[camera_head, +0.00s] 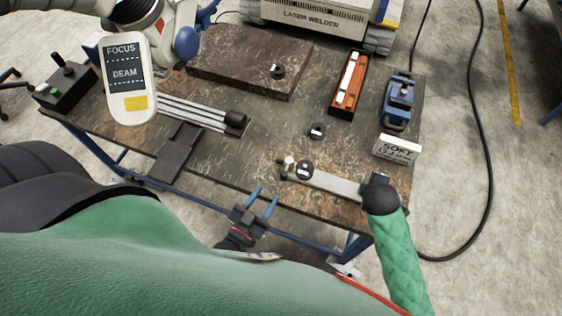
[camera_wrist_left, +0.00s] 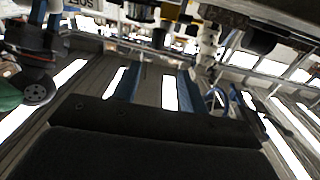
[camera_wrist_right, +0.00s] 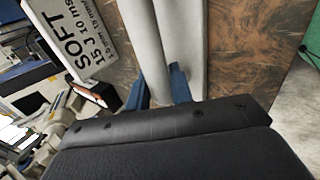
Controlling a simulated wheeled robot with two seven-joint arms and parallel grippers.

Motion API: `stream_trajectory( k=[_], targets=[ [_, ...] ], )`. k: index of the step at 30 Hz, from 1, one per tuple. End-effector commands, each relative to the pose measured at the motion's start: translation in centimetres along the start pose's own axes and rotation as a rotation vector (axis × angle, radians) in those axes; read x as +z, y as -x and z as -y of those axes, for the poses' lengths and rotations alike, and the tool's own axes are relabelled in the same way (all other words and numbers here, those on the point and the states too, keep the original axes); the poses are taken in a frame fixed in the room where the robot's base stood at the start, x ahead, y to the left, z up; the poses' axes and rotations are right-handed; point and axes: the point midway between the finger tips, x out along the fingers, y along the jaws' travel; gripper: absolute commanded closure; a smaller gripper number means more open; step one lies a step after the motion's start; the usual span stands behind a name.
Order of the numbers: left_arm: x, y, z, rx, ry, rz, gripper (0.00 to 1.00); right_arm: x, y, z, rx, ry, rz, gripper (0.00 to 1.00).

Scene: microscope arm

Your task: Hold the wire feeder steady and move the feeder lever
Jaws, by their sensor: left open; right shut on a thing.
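My left gripper (camera_head: 266,194) is open and empty by the table's front edge; its two blue fingers also stand apart in the left wrist view (camera_wrist_left: 157,86). A light grey bar (camera_head: 334,184) lies along the table's front right and seems to be the wire feeder. In the head view the right gripper's fingers are hidden behind my dark wrist. A black labelled knob (camera_head: 304,170) and a small pale knob (camera_head: 289,161) sit by the bar's left end; which is the lever I cannot tell.
A SOFT sign (camera_head: 397,149) stands behind my right wrist and shows large in the right wrist view (camera_wrist_right: 85,38). Behind are a blue device (camera_head: 398,98), an orange tray (camera_head: 339,98) and a dark slab (camera_head: 225,60). Grey rods (camera_head: 190,111) lie left; the middle is fairly clear.

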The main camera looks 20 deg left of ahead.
Motion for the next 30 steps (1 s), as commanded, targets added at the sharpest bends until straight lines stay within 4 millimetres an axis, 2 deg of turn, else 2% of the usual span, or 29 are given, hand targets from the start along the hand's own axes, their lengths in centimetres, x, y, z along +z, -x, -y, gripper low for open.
stream_trajectory(
  k=[6, 16, 23, 30],
  targets=[
    [-0.6, -1.3, 0.8, 0.101, -0.063, -0.026, 0.57, 0.0, 0.1, -0.1, 0.002, -0.001, -0.001, 1.00],
    [-0.8, -2.2, 1.8, 0.241, -0.107, -0.037, 0.57, 0.0, 0.1, -0.1, 0.002, -0.001, -0.001, 1.00],
    [-0.5, -1.9, 2.5, 0.326, -0.102, -0.021, 0.57, 0.0, 0.1, -0.1, 0.002, -0.001, -0.001, 1.00],
    [0.4, -0.6, 2.7, 0.370, -0.029, 0.021, 0.57, 0.0, 0.1, -0.1, 0.002, -0.001, -0.001, 1.00]
  ],
)
